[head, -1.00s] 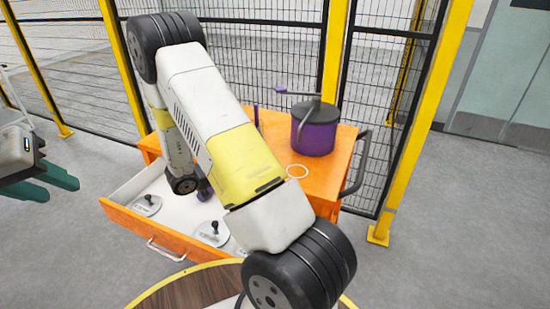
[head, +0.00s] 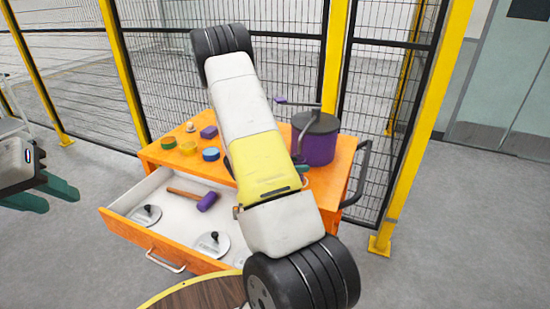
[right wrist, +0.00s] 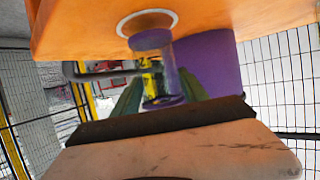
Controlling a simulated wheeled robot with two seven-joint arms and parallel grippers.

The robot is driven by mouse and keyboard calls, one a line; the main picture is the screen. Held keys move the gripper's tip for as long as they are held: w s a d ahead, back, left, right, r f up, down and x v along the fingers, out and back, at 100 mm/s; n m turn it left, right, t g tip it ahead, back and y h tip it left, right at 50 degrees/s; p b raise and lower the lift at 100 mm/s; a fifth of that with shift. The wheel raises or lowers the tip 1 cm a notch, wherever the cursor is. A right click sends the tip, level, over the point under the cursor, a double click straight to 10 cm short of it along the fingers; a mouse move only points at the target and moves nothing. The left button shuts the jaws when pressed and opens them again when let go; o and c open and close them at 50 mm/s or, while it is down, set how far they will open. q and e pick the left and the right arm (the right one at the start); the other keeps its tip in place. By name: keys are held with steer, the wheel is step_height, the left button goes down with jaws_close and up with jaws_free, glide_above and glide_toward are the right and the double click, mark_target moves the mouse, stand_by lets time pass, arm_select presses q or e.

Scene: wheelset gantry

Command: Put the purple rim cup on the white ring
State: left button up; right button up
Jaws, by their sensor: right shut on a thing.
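The purple rim cup (right wrist: 162,85) is clear with a purple rim and sits between the green fingers of my right gripper (right wrist: 160,92) in the right wrist view. That gripper is shut on it. The white ring (right wrist: 125,24) lies on the orange top, close to the cup's far end in that view. I cannot tell whether the cup touches it. In the head view my right arm hides the ring and cup; only a bit of green finger (head: 302,169) shows. My left gripper (head: 42,193) is open and empty at the far left, away from the cabinet.
Mesh fencing stands behind.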

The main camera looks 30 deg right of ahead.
steer(key=shift+d+f, duration=0.5)
steer(key=shift+f, duration=0.25)
steer(key=shift+f, duration=0.2)
steer(key=o, duration=1.5)
steer(key=shift+a, duration=0.1)
